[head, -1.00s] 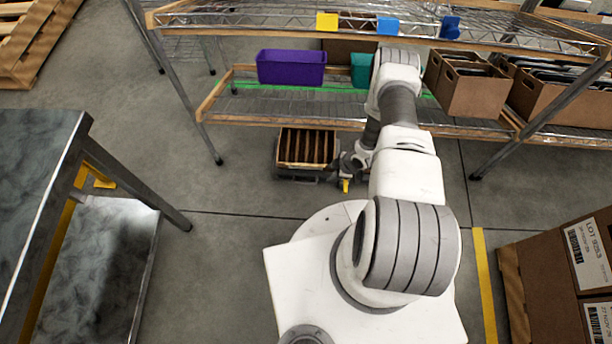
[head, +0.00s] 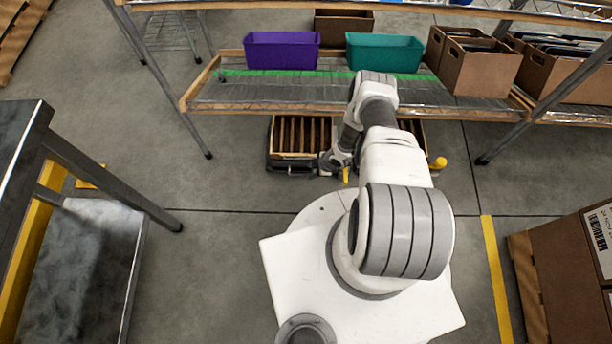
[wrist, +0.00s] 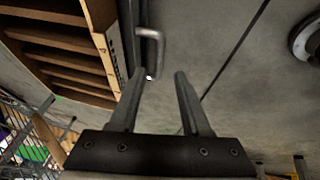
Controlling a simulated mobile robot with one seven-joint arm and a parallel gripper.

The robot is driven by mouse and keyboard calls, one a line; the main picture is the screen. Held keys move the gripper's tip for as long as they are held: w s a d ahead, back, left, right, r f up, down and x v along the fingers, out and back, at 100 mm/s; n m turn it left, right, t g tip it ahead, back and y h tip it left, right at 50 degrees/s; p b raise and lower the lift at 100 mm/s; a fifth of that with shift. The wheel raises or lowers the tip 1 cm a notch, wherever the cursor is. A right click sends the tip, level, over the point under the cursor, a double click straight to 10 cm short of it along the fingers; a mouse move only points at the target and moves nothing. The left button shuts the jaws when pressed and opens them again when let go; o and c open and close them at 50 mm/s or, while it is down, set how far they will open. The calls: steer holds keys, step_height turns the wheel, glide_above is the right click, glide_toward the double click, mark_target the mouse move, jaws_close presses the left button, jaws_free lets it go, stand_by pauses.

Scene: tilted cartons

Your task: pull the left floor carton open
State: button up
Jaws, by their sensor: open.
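The left floor carton (head: 292,155) stands on the floor under the shelf's front edge, a brown divided box with a dark front. In the wrist view the carton (wrist: 97,15) fills the upper left, with a grey bar handle (wrist: 158,42) on its front. My gripper (wrist: 160,76) is open and empty. Its left fingertip is close to the handle's lower end; I cannot tell whether they touch. In the head view my gripper (head: 333,165) is low, at the carton's right front corner, small and partly hidden by my arm.
A second floor carton (head: 415,128) stands to the right, partly behind my arm, with a yellow knob-like part (head: 438,163) near it. Above are a purple bin (head: 282,50), a teal bin (head: 384,53) and brown boxes on the shelf. A metal table (head: 20,150) stands left. Floor in front is clear.

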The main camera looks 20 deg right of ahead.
mark_target(304, 175)
steer(key=b+x, duration=0.3)
steer(key=x, duration=0.3)
steer(key=shift+w+a+f, duration=0.1)
steer(key=shift+a+f, duration=0.05)
steer(key=shift+f, duration=0.25)
jaws_close()
stand_by(1.1)
